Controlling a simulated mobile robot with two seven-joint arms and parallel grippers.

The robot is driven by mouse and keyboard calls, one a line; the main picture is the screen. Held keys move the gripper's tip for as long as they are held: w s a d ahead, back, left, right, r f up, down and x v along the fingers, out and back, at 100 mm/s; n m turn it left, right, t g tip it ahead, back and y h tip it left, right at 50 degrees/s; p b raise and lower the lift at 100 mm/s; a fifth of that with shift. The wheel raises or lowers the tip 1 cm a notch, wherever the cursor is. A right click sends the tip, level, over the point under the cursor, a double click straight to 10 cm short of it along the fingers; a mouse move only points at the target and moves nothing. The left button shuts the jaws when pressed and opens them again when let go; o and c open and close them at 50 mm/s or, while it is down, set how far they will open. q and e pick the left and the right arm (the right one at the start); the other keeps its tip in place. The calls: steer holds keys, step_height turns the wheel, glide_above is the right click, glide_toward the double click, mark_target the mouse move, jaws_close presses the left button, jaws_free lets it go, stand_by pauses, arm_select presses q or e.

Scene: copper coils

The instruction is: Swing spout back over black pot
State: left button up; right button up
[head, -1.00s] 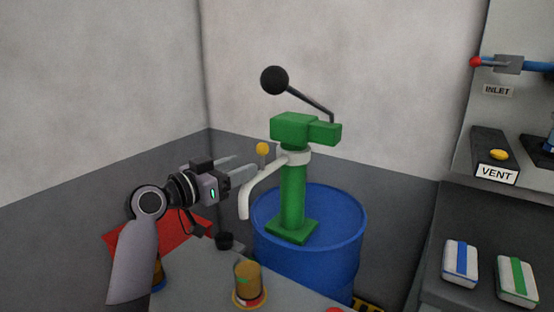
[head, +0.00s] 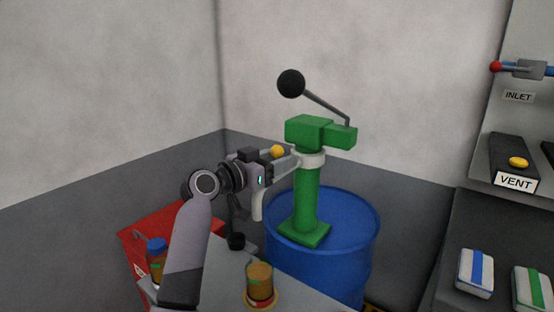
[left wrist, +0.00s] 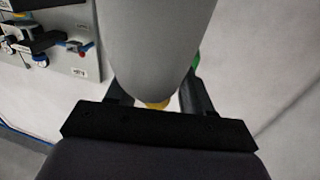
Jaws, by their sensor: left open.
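The pale spout (head: 257,205) comes off the collar of a green hand pump (head: 307,195) and bends downward at its free end. A yellow knob (head: 277,151) stands on the spout. My left gripper (head: 286,159) is open at the spout, its fingers beside the knob and hiding much of the pipe. In the left wrist view the yellow knob (left wrist: 157,104) shows between the fingers, partly covered by a large grey rounded shape. I cannot tell whether the fingers touch it. A small black pot (head: 236,241) sits below and left of the spout's end. My right gripper is out of view.
The pump stands on a blue drum (head: 345,245). An amber jar (head: 260,281) and a blue-capped jar (head: 156,258) stand near the front, by a red surface (head: 175,222). The pump's black-knobbed lever (head: 291,83) rises above. A vent box (head: 515,163) is at right.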

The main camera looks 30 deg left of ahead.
arm_select(q)
jaws_close()
